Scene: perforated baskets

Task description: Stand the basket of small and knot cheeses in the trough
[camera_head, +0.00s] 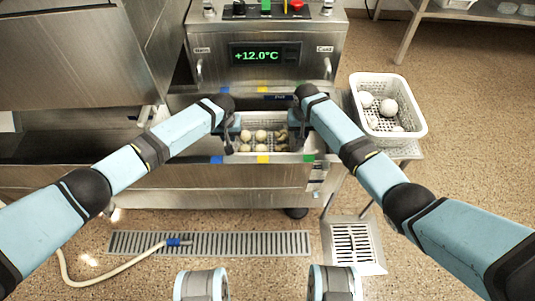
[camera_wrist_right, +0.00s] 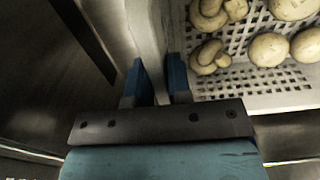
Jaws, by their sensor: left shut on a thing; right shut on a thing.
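The white perforated basket (camera_head: 262,123) holds several small round cheeses and, at its right end, knot cheeses. It is over or inside the steel trough (camera_head: 240,160), between the front rim and the machine; I cannot tell whether it touches the bottom. My left gripper (camera_head: 231,140) is shut on the basket's left end. My right gripper (camera_head: 300,122) is at the right end. In the right wrist view, its blue fingers (camera_wrist_right: 160,82) are on either side of the basket wall, with knot cheeses (camera_wrist_right: 213,52) just inside.
Blue, yellow and green marks (camera_head: 263,159) line the trough rim. Behind is a steel control unit (camera_head: 265,55) reading +12.0°C. Another white basket (camera_head: 410,131) with round white cheeses stands on a side stand at the right. A hose (camera_head: 120,271) and drain grate (camera_head: 210,243) are on the floor.

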